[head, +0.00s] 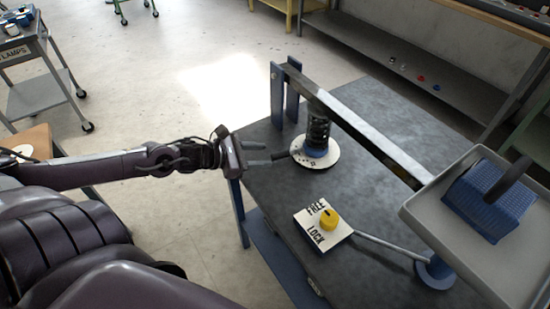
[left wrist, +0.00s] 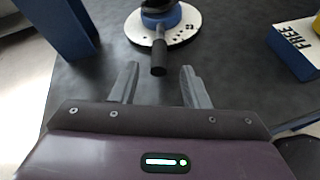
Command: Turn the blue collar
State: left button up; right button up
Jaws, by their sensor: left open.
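The blue collar (head: 316,152) sits at the foot of a dark coil spring (head: 319,128), on a round white dial plate (head: 325,160) with dark marks. A dark handle (head: 297,154) sticks out from the collar toward my left gripper. My left gripper (head: 280,157) is open and level with the handle. In the left wrist view the collar (left wrist: 166,18) is at the top, and the handle (left wrist: 158,56) points down toward the gap between the fingers (left wrist: 158,84). The handle's end lies at or just beyond the fingertips; contact does not show. My right gripper is not in view.
A white block with a yellow knob (head: 329,217), marked FREE and LOCK, stands on the dark table (head: 375,190). A metal beam (head: 355,125) runs over the spring to a grey tray (head: 440,210) with a blue weight (head: 492,203). A blue post (head: 291,95) stands behind.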

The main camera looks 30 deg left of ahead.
aim_at(275, 155)
pick_arm(q)
jog(key=b+x, duration=0.1)
jog(key=x, duration=0.1)
jog(key=shift+w+d+f, duration=0.15)
jog(key=shift+w, duration=0.15)
jog(key=shift+b+x, duration=0.4)
jog(key=shift+x, duration=0.7)
grip_shut()
